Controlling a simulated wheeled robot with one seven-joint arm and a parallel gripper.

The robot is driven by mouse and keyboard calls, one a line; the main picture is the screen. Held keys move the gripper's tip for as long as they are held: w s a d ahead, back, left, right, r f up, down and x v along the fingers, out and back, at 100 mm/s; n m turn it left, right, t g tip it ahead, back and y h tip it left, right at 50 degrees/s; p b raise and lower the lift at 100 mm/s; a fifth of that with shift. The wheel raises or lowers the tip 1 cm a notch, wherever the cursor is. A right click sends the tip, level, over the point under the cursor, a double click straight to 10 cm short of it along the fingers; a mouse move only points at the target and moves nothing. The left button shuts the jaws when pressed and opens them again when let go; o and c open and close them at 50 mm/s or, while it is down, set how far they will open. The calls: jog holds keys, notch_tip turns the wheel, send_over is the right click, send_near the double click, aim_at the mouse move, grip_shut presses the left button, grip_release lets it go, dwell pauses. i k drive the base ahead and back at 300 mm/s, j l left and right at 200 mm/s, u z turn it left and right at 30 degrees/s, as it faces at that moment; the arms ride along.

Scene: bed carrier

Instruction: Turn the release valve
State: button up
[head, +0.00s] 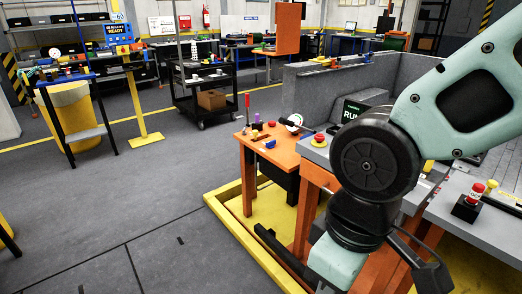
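I cannot pick out the release valve with certainty. An orange stand (250,157) in the middle carries small fittings: an upright lever with a red handle (248,102), a purple-topped piece (257,125), a small red knob (271,124), a blue piece (270,144) and a round white gauge (294,120). A red mushroom button on a yellow base (318,140) sits just right of it. My arm crosses the right side and bends down towards the bottom edge. My gripper is not recognisable in the head view. My arm hides part of the bench behind it.
A yellow floor frame (226,217) surrounds the orange stand. A dark screen (352,112) stands behind my arm; a red button on a black box (469,201) is at right. A black cart (205,95) and a yellow drum (72,112) stand farther back.

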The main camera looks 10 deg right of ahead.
aim_at(270, 145)
jog(key=i+j+z, duration=0.1)
jog(key=i, duration=0.45)
jog(key=i+j, duration=0.5)
jog(key=i+j+z, duration=0.15)
jog(key=i+j, duration=0.8)
jog(key=j, duration=0.2)
jog(key=l+z, duration=0.05)
